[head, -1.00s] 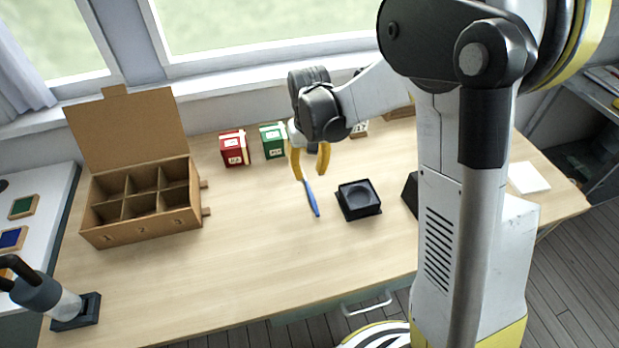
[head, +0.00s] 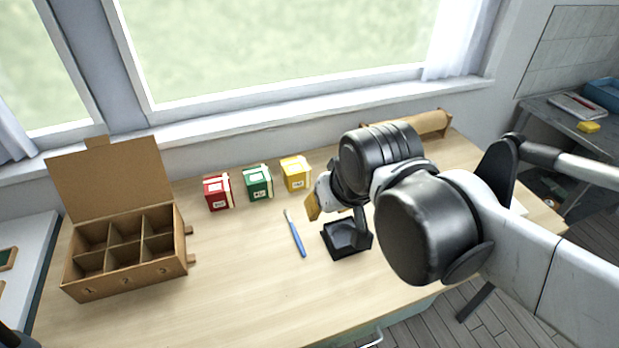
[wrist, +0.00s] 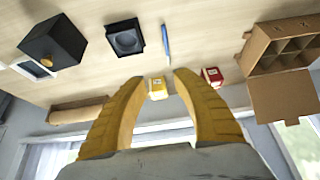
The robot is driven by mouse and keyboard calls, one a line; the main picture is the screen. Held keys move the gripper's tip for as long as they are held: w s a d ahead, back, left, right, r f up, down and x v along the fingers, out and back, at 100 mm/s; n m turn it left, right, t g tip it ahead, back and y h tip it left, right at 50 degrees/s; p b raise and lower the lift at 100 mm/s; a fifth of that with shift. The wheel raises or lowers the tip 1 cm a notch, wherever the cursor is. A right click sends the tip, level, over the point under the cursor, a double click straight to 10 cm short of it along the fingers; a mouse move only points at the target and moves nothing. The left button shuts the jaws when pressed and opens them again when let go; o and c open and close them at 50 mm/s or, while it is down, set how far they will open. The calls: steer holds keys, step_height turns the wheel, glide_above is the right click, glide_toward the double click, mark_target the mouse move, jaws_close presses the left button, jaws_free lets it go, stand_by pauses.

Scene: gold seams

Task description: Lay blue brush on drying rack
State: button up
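The blue brush (head: 296,235) lies on the wooden table, left of a black square dish (head: 338,248). It also shows in the wrist view (wrist: 166,40), ahead of the fingers and apart from them. My gripper (wrist: 157,78) has its two yellow fingers spread, with nothing held between them. In the head view, one yellow finger (head: 312,207) shows above the table to the right of the brush's upper end; my wrist hides the rest. I cannot make out a drying rack for certain in either view.
Red (head: 218,192), green (head: 258,183) and yellow (head: 296,174) boxes stand near the window. An open cardboard box with compartments (head: 130,280) is at left. A black box with a gold knob (wrist: 52,42) and a brown roll (wrist: 77,110) are nearby.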

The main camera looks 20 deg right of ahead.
steer(key=shift+s+d+f+t, duration=0.15)
steer(key=shift+s+t, duration=0.25)
steer(key=shift+s, duration=0.75)
steer(key=shift+o, duration=0.8)
steer(key=shift+s, duration=0.15)
steer(key=g+p, duration=0.3)
steer(key=g, duration=0.4)
glide_above(296, 233)
step_height(296, 233, down, 14)
step_height(296, 233, down, 11)
steer(key=b, duration=0.5)
steer(key=shift+f, duration=0.1)
jaws_close()
